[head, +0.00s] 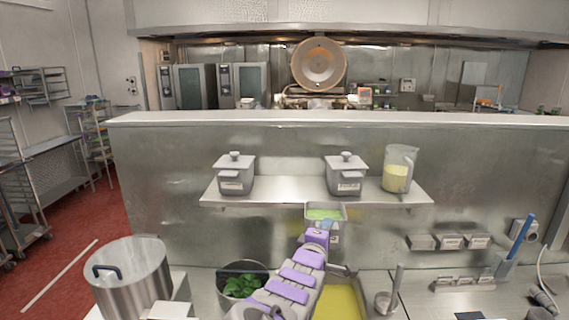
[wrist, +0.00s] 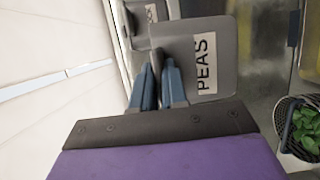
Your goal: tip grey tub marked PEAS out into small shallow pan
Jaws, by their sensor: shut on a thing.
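The grey tub marked PEAS (wrist: 215,60) fills the upper middle of the wrist view, its label reading sideways. In the head view the tub (head: 336,238) is held up just in front of the wall shelf, with green contents (head: 325,214) showing at its open top. It looks about upright. My gripper (wrist: 158,62) is shut on the tub; the exact grip point is partly hidden. It also shows in the head view (head: 322,226). I cannot clearly make out a small shallow pan; my arm covers part of the counter.
Two lidded grey tubs (head: 235,178) (head: 346,178) and a jug (head: 398,170) stand on the shelf (head: 290,196). On the counter are a tall steel pot (head: 135,280), a pot of green leaves (head: 240,268), a yellow-filled tray (head: 340,302) and a ladle (head: 391,295).

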